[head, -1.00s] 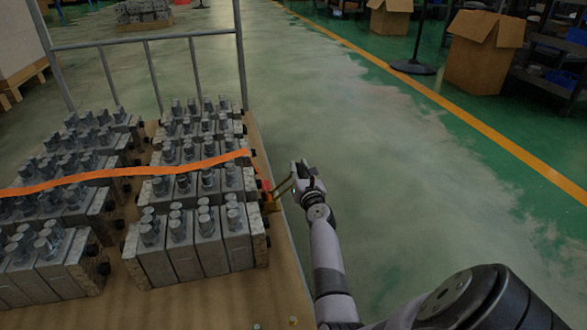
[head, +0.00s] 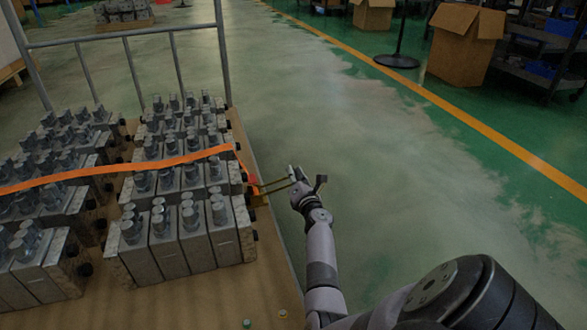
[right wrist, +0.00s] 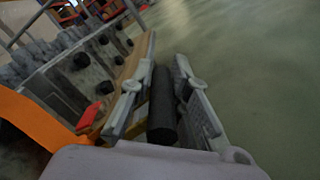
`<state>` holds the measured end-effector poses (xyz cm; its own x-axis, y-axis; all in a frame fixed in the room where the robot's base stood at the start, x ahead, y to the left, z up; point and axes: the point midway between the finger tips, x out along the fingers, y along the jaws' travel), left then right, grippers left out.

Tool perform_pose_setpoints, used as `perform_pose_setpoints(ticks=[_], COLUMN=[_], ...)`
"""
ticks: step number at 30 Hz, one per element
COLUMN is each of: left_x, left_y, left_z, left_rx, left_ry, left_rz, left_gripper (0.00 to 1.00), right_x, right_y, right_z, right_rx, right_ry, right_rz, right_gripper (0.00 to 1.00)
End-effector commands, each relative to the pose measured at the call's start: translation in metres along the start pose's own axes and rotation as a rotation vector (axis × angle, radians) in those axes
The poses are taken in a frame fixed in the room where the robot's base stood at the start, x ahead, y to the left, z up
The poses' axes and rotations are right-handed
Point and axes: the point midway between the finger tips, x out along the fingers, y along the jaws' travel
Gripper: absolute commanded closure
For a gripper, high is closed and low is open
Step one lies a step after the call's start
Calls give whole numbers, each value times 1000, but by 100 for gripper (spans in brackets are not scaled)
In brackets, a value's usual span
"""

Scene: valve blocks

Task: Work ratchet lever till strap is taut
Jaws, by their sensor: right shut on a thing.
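The orange strap (head: 120,168) lies across the tops of the valve blocks (head: 172,233) and bends down at the cart's right edge; it also shows in the right wrist view (right wrist: 35,122). The ratchet (head: 257,196), with a red part (right wrist: 88,116) beside the strap, sits at that edge. Its yellowish lever (head: 275,186) sticks out to the right over the floor. My right gripper (head: 295,177) is shut on the lever's dark cylindrical grip (right wrist: 162,110), which lies between the fingers. My left gripper is not in view.
The blocks stand in rows on a flat cart (head: 200,293) with a metal rail (head: 130,36) at its far end. Open floor (head: 350,140) lies to the right. A cardboard box (head: 465,45) and shelving stand farther off.

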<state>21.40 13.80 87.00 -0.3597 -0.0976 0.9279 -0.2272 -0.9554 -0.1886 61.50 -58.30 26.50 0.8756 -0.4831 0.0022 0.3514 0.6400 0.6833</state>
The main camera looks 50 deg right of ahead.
Motion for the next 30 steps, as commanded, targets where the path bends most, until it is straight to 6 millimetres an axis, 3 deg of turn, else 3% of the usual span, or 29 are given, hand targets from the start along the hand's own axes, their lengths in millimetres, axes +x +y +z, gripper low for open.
perform_pose_setpoints(ticks=[8,9,18,30], left_x=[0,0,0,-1], left_y=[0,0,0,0], left_z=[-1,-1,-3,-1], left_rx=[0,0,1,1], left_ry=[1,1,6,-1], left_rz=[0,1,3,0], left_gripper=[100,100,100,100], right_x=[-2,-2,-1,0], right_y=[-3,-3,-2,2], right_z=[-5,-5,-3,1], right_rx=[-2,-3,-1,-3], right_ry=[8,8,5,4], right_rz=[-5,-5,-3,-1], right_gripper=[100,82,64,64])
